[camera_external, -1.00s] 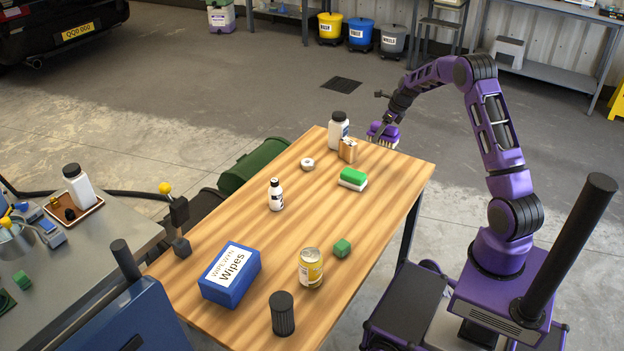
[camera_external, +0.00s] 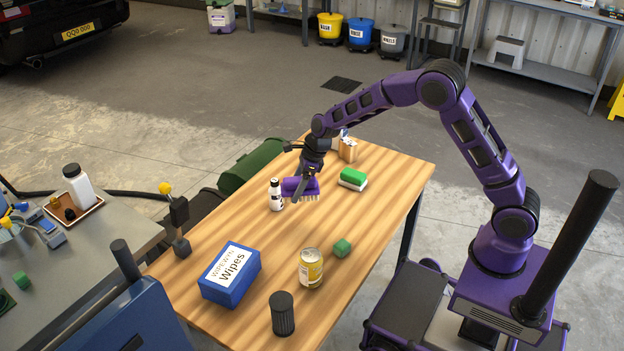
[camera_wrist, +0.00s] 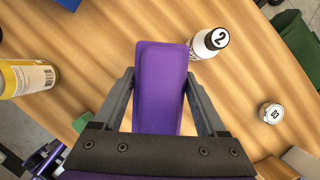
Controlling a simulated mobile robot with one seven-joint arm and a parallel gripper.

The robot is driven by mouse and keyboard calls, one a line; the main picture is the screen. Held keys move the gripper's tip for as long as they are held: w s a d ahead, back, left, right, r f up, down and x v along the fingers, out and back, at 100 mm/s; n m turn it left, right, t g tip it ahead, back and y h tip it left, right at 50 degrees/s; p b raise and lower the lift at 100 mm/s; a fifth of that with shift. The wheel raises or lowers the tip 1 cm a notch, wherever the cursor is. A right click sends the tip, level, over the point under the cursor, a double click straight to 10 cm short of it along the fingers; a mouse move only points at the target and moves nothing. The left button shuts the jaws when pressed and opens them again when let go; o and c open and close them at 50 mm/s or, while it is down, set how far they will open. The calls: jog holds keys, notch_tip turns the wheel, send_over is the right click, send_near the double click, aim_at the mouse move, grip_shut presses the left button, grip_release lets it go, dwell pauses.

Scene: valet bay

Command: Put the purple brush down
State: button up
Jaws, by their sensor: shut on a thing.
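The purple brush (camera_external: 300,188) has a purple back and pale bristles that face down. My gripper (camera_external: 302,185) is shut on it over the middle of the wooden table (camera_external: 240,240). In the wrist view the brush (camera_wrist: 159,88) lies between the two fingers of my gripper (camera_wrist: 159,90), its long side pointing away from the wrist. In the outside view the bristles look close to the table top; I cannot tell whether they touch it.
A small white bottle (camera_external: 275,196) stands right beside the brush. Bare wood lies between the brush and can.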

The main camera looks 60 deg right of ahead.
jog(key=s+a+n, duration=0.1)
jog(key=s+a, duration=0.1)
jog(key=a, duration=0.5)
jog(key=b, duration=0.1)
send_over(284, 237)
jog(key=s+d, duration=0.1)
notch_tip(284, 237, down, 5)
jog(key=shift+s+f, duration=0.1)
jog(key=shift+f, duration=0.1)
jog(key=shift+f+b, duration=0.65)
jog(key=shift+f, duration=1.6)
jog(key=shift+f, duration=0.1)
jog(key=o, duration=1.4)
jog(key=shift+f, duration=0.1)
jog(key=shift+d+r, duration=0.1)
jog(key=shift+r, duration=0.45)
jog(key=p+v, duration=0.2)
jog(key=v, duration=0.9)
jog(key=shift+d+r, duration=0.1)
jog(key=shift+d, duration=0.15)
